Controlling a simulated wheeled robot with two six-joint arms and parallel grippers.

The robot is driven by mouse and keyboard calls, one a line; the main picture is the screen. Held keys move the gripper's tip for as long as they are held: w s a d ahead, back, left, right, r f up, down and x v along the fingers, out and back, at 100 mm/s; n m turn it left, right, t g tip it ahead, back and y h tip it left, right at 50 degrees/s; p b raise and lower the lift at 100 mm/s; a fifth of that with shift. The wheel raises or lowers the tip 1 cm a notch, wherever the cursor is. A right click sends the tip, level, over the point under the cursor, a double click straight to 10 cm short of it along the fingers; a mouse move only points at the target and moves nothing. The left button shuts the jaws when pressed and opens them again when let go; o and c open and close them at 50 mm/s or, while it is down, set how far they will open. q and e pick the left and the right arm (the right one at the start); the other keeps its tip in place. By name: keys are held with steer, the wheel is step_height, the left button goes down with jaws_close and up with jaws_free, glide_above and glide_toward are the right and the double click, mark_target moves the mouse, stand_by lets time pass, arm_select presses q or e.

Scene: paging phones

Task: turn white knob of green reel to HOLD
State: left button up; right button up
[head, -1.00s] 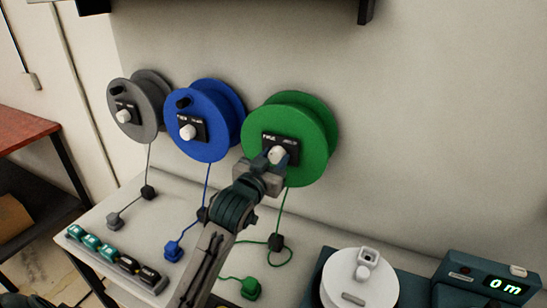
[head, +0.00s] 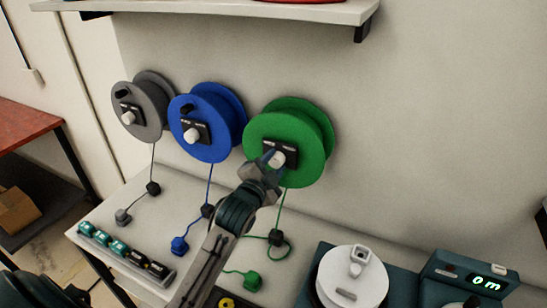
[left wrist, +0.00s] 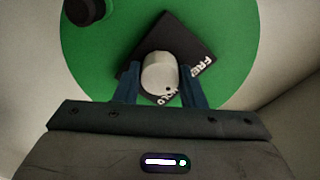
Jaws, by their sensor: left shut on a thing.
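The green reel (head: 305,125) is mounted on the wall, the rightmost of three reels. Its black label plate (head: 292,148) carries a white knob (head: 277,159). My left gripper (head: 272,160) is shut on this knob. In the left wrist view, the blue-grey fingers (left wrist: 160,92) stand on either side of the white knob (left wrist: 158,70). The plate (left wrist: 185,42) looks tilted there, with the lettering FREE at the right and HOLD, partly hidden, below right of the knob. A small dark mark on the knob shows at its lower right, near HOLD. My right gripper is not in view.
A blue reel (head: 205,145) and a grey reel (head: 150,115) hang to the left. Cords run down to plugs on the white table. A shelf (head: 220,12) is above.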

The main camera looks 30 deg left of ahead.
arm_select(q)
steer(key=m+p, duration=0.2)
steer(key=m, duration=0.2)
steer(key=shift+r+p, duration=0.15)
steer(key=shift+p, duration=0.25)
steer(key=shift+m+p, duration=0.8)
steer(key=shift+m, duration=0.7)
steer(key=o, duration=1)
steer(key=shift+w, duration=0.1)
steer(key=shift+f, duration=0.2)
steer(key=s+b, duration=0.1)
steer(key=s, duration=0.2)
steer(key=s+b, duration=0.2)
steer(key=s, duration=0.2)
steer(key=s+b, duration=0.1)
steer(key=s, duration=0.2)
steer(key=shift+s+d+b, duration=0.3)
steer(key=shift+s, duration=0.1)
